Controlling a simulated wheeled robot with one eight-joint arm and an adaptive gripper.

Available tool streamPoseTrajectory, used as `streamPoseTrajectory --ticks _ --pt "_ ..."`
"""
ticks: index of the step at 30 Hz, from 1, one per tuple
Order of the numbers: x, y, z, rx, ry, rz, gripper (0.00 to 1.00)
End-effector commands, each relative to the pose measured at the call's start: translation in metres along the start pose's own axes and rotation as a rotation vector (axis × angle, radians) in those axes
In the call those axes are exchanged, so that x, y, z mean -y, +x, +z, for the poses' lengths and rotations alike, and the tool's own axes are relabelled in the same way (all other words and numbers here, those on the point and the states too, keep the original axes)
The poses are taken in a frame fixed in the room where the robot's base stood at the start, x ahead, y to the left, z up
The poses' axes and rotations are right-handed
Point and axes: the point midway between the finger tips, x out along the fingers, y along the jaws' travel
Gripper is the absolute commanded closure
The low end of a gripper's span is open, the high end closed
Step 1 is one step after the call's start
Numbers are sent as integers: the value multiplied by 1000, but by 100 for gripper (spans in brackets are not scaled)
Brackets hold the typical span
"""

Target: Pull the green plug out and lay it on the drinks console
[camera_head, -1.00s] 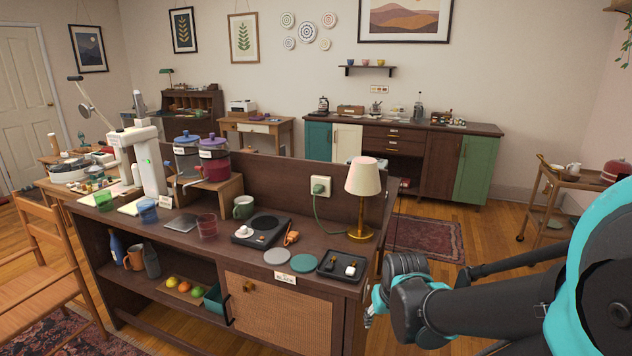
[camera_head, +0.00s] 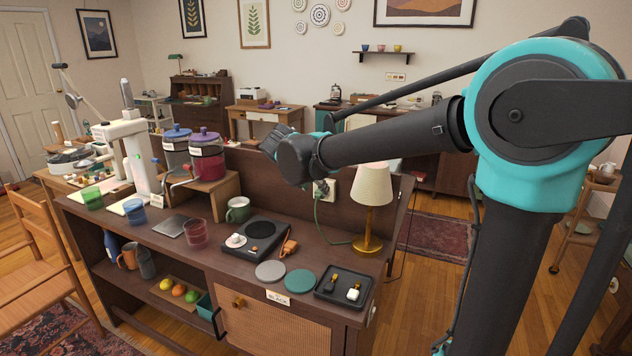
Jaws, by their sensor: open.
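The drinks console (camera_head: 325,258) is dark wood with a raised back panel. A pale socket plate (camera_head: 332,189) is on that panel, left of the lamp. A green cord (camera_head: 317,212) hangs from it and curves onto the console top.
A lamp (camera_head: 371,190) stands right of the socket. A black hotplate (camera_head: 262,229), an orange item (camera_head: 288,247), grey (camera_head: 270,271) and green (camera_head: 299,281) discs and a black tray (camera_head: 326,293) are on the top. A green mug (camera_head: 238,209) and drink dispensers (camera_head: 207,160) are further left. Bare wood shows between hotplate and lamp.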

Motion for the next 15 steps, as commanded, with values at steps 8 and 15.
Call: streamPoseTrajectory --ticks 8,15 --pt "-10 7 2 13 -62 5 52" --pt "-10 33 2 13 -60 4 52"
